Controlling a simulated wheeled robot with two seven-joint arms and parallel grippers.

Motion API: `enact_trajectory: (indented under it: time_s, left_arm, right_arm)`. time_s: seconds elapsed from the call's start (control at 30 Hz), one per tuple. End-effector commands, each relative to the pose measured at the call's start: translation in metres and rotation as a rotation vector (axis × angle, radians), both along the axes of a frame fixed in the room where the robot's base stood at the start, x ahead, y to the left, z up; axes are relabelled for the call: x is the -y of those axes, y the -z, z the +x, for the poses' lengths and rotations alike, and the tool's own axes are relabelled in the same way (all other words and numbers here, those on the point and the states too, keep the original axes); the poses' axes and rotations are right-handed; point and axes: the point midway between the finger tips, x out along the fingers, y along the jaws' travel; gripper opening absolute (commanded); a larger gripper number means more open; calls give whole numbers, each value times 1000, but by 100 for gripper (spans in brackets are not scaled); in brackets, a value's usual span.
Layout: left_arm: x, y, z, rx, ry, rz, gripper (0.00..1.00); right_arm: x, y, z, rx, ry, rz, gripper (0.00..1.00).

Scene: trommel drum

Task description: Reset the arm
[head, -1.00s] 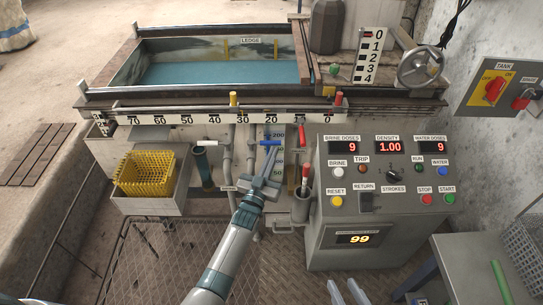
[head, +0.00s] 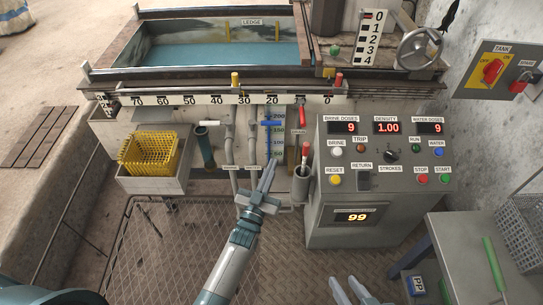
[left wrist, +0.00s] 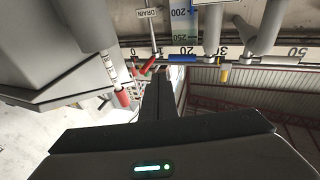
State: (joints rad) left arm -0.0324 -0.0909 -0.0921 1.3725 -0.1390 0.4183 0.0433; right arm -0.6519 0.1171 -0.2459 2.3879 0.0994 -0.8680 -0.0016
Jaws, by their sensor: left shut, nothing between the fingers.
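My left gripper (head: 268,168) is shut and empty in front of the machine, its fingers pointing up and away. In the head view its tips lie below the blue-handled valve (head: 271,123) and show no contact with it. In the left wrist view the shut dark fingers (left wrist: 158,85) point toward the blue handle (left wrist: 183,58) and a red handle (left wrist: 149,66); a gap to them cannot be judged there. My right gripper (head: 349,287) shows only as two pale fingertips, apart and empty, at the bottom edge.
The control panel (head: 400,205) and a red-topped lever in a grey holder (head: 301,185) stand right of my left gripper. A yellow basket (head: 149,152) sits left. A side table (head: 455,235) is at the right.

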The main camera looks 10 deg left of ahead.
Motion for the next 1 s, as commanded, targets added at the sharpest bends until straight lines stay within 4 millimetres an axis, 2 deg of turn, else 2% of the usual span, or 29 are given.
enact_trajectory:
  time_s: [0.2, 0.83, 1.0]
  left_arm:
    - [3, 2, -12, 0, 0, 0, 0]
    - [2, 3, -14, -6, 0, 1, 0]
    - [-3, 9, -26, -60, -2, 6, 0]
  right_arm:
    - [1, 3, -3, -19, -2, -5, 31]
    - [2, 2, -2, -15, -2, -7, 31]
    - [2, 2, -3, -17, -3, -6, 31]
